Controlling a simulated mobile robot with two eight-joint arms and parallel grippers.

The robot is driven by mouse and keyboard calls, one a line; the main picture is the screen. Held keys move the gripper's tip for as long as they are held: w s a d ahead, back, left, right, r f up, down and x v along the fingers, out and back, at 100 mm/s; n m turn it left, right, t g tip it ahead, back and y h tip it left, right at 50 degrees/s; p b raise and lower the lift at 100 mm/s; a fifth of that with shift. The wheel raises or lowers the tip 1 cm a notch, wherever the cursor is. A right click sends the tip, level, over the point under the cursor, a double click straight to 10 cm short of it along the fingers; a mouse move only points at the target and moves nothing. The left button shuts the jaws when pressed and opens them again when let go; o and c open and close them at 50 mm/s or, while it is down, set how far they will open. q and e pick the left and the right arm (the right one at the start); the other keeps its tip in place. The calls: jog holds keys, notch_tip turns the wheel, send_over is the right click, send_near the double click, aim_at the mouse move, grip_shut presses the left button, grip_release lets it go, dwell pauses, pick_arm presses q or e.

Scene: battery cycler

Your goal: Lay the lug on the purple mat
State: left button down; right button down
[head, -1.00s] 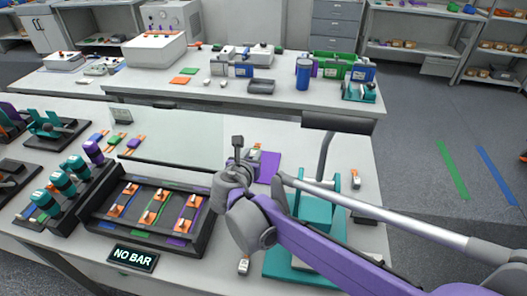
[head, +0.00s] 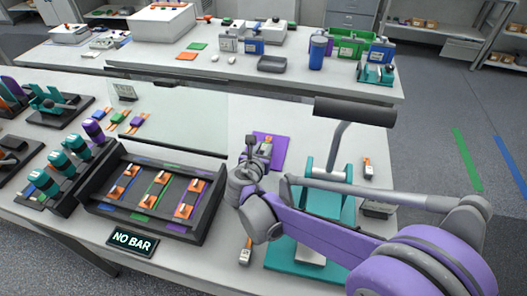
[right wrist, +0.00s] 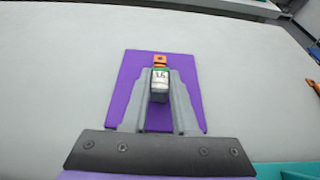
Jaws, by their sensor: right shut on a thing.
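The lug (right wrist: 160,86) has a grey body, a white label reading 16, a green band and an orange tip with a hole. My right gripper (right wrist: 161,74) is shut on it, one grey finger on each side. The purple mat (right wrist: 125,85) lies beneath them in the right wrist view, and the lug is within its outline, its tip near the far edge. I cannot tell whether the lug touches the mat. In the head view my right gripper (head: 262,150) is over the purple mat (head: 280,145) and hides part of it. My left gripper is not in view.
A teal stand (head: 327,205) is right of the mat, partly behind my right arm. A dark tray (head: 150,205) with orange-ended bars is to the left, behind a NO BAR sign (head: 133,242). Other lugs lie at front (head: 245,251) and right (head: 368,169). Table left of the mat is clear.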

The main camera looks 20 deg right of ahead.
jog(key=shift+f, duration=0.55)
jog(key=c, duration=0.7)
grip_release()
jog(key=shift+f, duration=0.1)
jog(key=shift+r, duration=0.2)
jog(key=p+v, duration=0.1)
jog(key=v, duration=1.1)
jog(key=shift+s, duration=0.1)
